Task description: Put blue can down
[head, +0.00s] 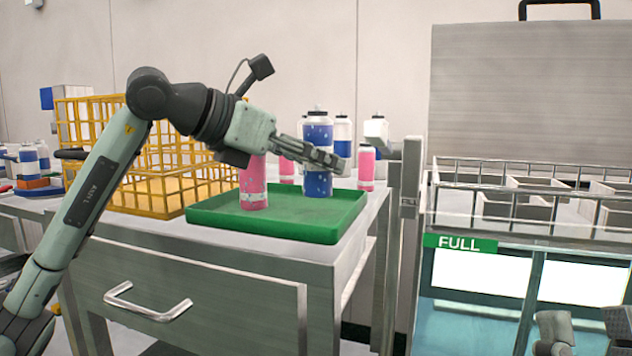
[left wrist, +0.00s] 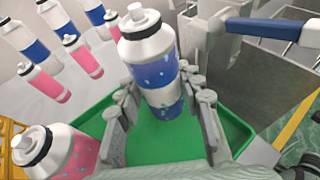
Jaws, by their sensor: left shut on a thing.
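The blue can (head: 318,132), dark blue with a white band, is upright over the green tray (head: 262,229). It also shows in the left wrist view (left wrist: 150,62). My left gripper (head: 322,158) is shut on it, with fingers on both sides in the left wrist view (left wrist: 160,112). The can's base is at or just above the tray floor; I cannot tell if it touches. A pink can (head: 254,185) stands in the tray to the left, partly behind my left gripper. My right gripper (head: 586,338) shows at the bottom right, fingers apart and empty, partly cut off.
More pink and blue-white cans (left wrist: 25,38) stand behind the tray. A yellow wire basket (head: 150,190) is left of the tray. A grey post (head: 408,200) and a rack marked FULL (head: 460,243) are on the right. The tray's front middle is clear.

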